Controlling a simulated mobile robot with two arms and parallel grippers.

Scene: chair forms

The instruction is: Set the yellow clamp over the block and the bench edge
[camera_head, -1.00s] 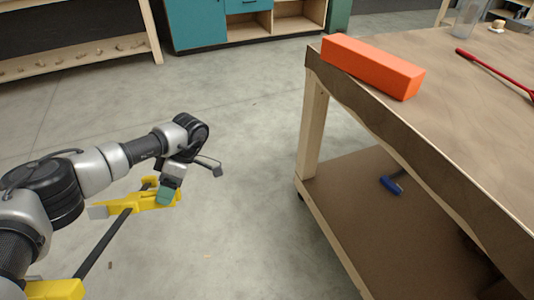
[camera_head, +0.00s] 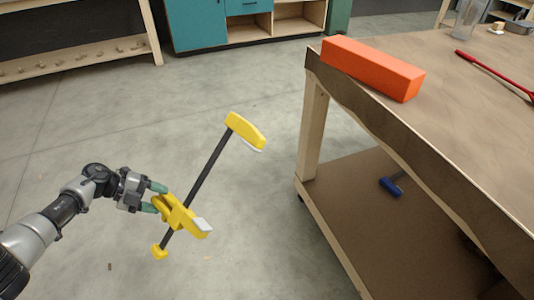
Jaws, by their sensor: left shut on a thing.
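The yellow clamp (camera_head: 181,216) is in my left gripper (camera_head: 156,197), held in the air left of the bench. Its dark bar slants up to the right, with a yellow fixed jaw (camera_head: 244,131) at the upper end and the yellow sliding part near the lower end. My left gripper is shut on the sliding part. The orange block (camera_head: 372,68) lies on the bench top (camera_head: 460,120) along its left edge, near the far corner. The clamp is apart from both block and bench. My right gripper is not in view.
A red rod-like tool (camera_head: 490,72) and a clear container (camera_head: 468,18) stand or lie on the bench. A blue-headed tool (camera_head: 389,187) lies on the lower shelf (camera_head: 365,215). Open floor (camera_head: 240,200) lies between my arm and the bench. Teal cabinets (camera_head: 200,24) stand behind.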

